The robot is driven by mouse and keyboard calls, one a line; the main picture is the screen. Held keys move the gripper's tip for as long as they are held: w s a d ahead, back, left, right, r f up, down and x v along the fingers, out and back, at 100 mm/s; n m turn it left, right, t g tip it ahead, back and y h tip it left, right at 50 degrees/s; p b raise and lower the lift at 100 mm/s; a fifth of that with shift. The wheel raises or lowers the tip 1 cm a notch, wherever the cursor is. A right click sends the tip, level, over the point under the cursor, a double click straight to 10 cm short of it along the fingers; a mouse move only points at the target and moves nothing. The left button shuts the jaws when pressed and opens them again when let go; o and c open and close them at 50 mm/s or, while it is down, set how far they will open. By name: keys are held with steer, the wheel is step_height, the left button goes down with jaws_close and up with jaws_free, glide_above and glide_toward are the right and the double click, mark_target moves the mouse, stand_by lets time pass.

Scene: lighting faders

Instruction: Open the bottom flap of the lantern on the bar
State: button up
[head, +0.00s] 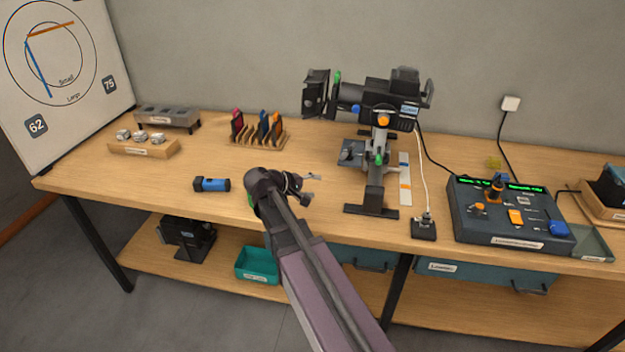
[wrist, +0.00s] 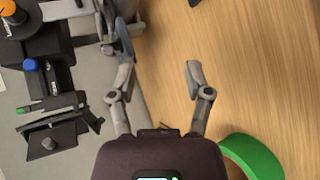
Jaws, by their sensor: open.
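The lantern (head: 375,98) is a dark lamp body on an upright stand at the back middle of the table. Its front, with dark flaps (head: 316,92), faces left. It also shows at the left of the wrist view, with a black flap (wrist: 52,136) low there. I cannot tell for sure which plate is the bottom flap, or how far it is folded. My gripper (head: 304,187) is left of the stand, lower than the lantern and apart from the flaps. In the wrist view its two fingers (wrist: 158,68) are spread, with nothing between them.
A blue torch (head: 212,185) lies left of my gripper. A rack of coloured pieces (head: 258,130) stands behind it. A fader console (head: 510,222) and a small cable box (head: 424,228) are at the right. The table between torch and rack is clear.

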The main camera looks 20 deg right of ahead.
stand_by(0.4)
steer(key=s+a+f+m+g+y, duration=0.1)
steer(key=s+a+f+y, duration=0.4)
steer(key=s+a+y, duration=0.1)
steer(key=s+a+f+m+g+y, duration=0.1)
steer(key=s+a+f+m+y, duration=0.1)
steer(key=s+a+f+y, duration=0.3)
steer(key=shift+s+a+y, duration=0.6)
steer(key=shift+s+a, duration=0.35)
steer(key=shift+s, duration=0.8)
steer(key=shift+c, duration=0.5)
steer(key=shift+a+r, duration=0.1)
